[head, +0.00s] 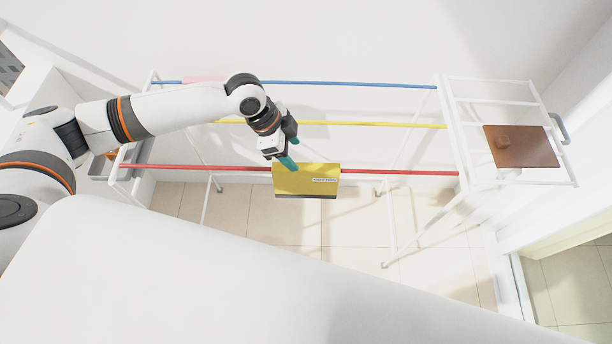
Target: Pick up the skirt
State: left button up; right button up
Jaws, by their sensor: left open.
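A yellow skirt (306,182) with a dark lower edge and a small pale label hangs over the red bar of a white drying rack, in the middle of the head view. My left gripper (289,161) is open, with its teal fingertips at the skirt's upper left edge. They overlap the skirt in the picture; I cannot tell whether they touch it. Nothing shows held between them. My right gripper is not in view.
The rack has a red bar (400,172), a yellow bar (385,125) and a blue bar (350,84). A pink item (203,79) hangs on the blue bar, partly behind my arm. A brown board (535,150) lies on the right shelf. Tiled floor (290,226) shows below.

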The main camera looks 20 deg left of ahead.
aim_at(306, 167)
pick_arm(q)
jog(key=p+x, duration=0.1)
jog(key=x, duration=0.4)
jog(key=shift+d+f+p, duration=0.25)
jog(key=shift+f+p, duration=0.2)
jog(key=shift+p, duration=0.05)
jog(key=p+x, duration=0.1)
jog(key=x, duration=0.2)
jog(key=shift+w+f, duration=0.15)
jog(key=shift+d+f, duration=0.2)
jog(key=shift+f, duration=0.35)
jog(key=shift+f, duration=0.25)
jog(key=c, duration=1.1)
